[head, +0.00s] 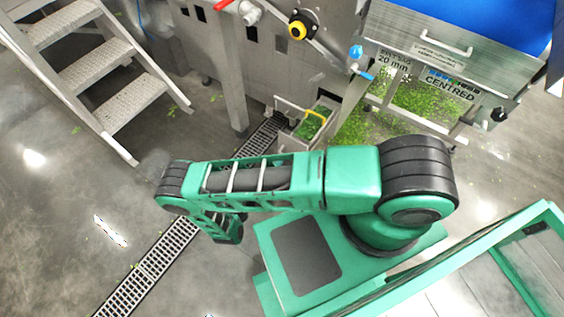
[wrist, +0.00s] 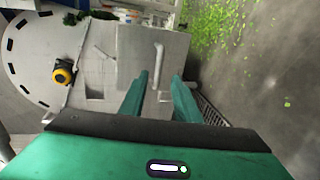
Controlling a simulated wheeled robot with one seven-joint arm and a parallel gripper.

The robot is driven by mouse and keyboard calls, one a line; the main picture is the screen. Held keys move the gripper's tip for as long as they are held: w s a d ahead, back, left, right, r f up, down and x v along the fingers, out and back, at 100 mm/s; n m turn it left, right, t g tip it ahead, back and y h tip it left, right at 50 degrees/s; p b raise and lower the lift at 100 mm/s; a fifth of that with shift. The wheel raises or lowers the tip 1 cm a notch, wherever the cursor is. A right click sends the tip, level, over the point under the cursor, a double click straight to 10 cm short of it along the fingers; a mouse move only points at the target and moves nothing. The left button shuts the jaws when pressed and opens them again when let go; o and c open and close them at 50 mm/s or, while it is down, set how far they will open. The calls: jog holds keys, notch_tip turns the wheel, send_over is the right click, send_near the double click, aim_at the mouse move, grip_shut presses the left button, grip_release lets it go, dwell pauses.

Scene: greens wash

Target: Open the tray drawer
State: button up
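In the wrist view a flat grey panel with a pale bar handle (wrist: 158,62) faces me; it looks like a drawer front, apparently shut. In the head view a low open tray with greens (head: 303,123) and a yellow bar stands at the machine's foot; I cannot tell whether it belongs to that panel. My gripper (wrist: 158,82) is open and empty, its two green fingers apart. The handle appears beyond the fingertips, roughly between them, and no contact is visible. In the head view my gripper (head: 226,232) hangs low at the left end of my arm, partly hidden.
A floor drain (head: 150,268) runs toward the machine. Metal steps (head: 95,72) stand at upper left. A yellow-black knob (head: 297,30) projects from the machine. A blue-topped metal unit (head: 440,42) stands upper right, with scattered greens below. Floor left of the drain is mostly clear.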

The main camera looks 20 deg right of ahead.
jog(key=shift+v, duration=1.4)
jog(key=shift+w, duration=0.1)
